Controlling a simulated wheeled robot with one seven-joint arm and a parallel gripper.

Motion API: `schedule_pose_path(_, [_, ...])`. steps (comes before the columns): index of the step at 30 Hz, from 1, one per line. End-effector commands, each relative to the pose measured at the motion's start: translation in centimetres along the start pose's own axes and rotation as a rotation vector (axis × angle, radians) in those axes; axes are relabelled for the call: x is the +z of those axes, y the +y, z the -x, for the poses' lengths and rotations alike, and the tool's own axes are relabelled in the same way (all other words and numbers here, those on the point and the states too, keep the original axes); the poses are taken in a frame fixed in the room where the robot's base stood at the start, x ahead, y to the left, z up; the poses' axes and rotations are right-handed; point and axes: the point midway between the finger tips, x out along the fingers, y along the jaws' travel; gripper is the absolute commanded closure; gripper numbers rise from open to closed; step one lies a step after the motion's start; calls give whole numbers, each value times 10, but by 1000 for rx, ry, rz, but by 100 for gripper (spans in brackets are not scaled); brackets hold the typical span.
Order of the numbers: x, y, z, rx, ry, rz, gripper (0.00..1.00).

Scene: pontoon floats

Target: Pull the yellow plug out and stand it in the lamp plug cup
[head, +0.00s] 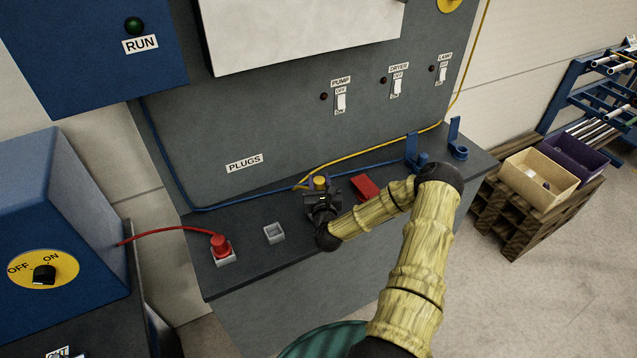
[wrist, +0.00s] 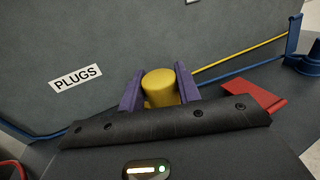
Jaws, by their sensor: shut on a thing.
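The yellow plug (head: 320,182) stands upright above the dark ledge below the PLUGS label, and shows in the wrist view (wrist: 162,88). My gripper (head: 319,187) is shut on it, with a purple finger on each side in the wrist view (wrist: 160,92). The plug's lower part is hidden by my gripper, so I cannot tell whether it is seated or lifted. A yellow cord (head: 385,147) runs from it toward the upper right. A small empty grey cup (head: 274,232) sits left of my gripper. No cup carries a readable lamp label.
A red plug (head: 220,244) stands in a grey cup at the left. A red block (head: 364,187) lies right of my gripper. Blue brackets (head: 415,152) stand farther right along the ledge. A blue cord (head: 240,203) runs along the panel's base. Switches sit above.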

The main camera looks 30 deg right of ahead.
Motion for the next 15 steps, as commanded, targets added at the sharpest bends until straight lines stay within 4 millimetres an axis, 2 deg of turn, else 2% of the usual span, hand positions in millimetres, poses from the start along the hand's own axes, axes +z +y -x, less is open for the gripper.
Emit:
schedule_pose_path(3, [-14,3,0,5,0,-1,92])
schedule_pose_path(15, [-45,4,0,5,-2,0,92])
